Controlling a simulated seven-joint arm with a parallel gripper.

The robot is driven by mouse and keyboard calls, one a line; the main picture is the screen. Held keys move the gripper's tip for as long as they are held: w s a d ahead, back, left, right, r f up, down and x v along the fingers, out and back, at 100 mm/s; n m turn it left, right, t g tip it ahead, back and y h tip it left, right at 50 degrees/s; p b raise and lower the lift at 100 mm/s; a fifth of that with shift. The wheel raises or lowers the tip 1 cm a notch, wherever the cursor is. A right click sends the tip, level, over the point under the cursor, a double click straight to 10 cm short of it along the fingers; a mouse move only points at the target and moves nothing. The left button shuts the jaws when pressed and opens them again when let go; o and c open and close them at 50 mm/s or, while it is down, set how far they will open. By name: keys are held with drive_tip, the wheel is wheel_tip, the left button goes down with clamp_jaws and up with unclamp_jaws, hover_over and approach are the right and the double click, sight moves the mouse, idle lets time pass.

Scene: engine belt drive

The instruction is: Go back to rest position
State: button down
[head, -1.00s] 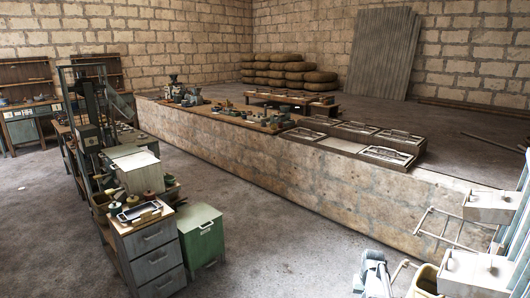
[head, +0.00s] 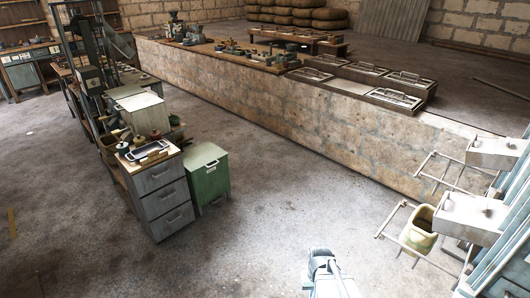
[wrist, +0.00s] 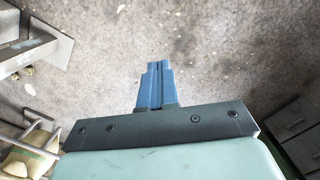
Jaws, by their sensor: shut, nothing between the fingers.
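My gripper (wrist: 154,80) shows in the middle of the wrist view. Its two blue fingers are pressed together and hold nothing. Below them in that view is only bare, speckled grey floor (wrist: 215,60). In the head view a grey-blue piece of my arm (head: 322,264) rises from the bottom edge, right of centre, over open floor. I cannot make out the fingers there.
A grey drawer cabinet (head: 160,195) and a green bin (head: 208,178) stand to the left. A long stone ledge (head: 310,120) with trays runs behind. A yellowish bucket (head: 418,232) and white boxes (head: 472,215) are at the right. The floor between is clear.

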drive_tip(key=s+f+g, duration=0.3)
drive_tip(key=s+f, duration=0.5)
drive_tip(key=s, duration=0.5)
drive_tip(key=s+f+g, duration=0.2)
drive_tip(key=s+f, duration=0.6)
drive_tip(key=s, duration=0.5)
drive_tip(key=shift+f+g, duration=0.15)
drive_tip(key=shift+g, duration=0.25)
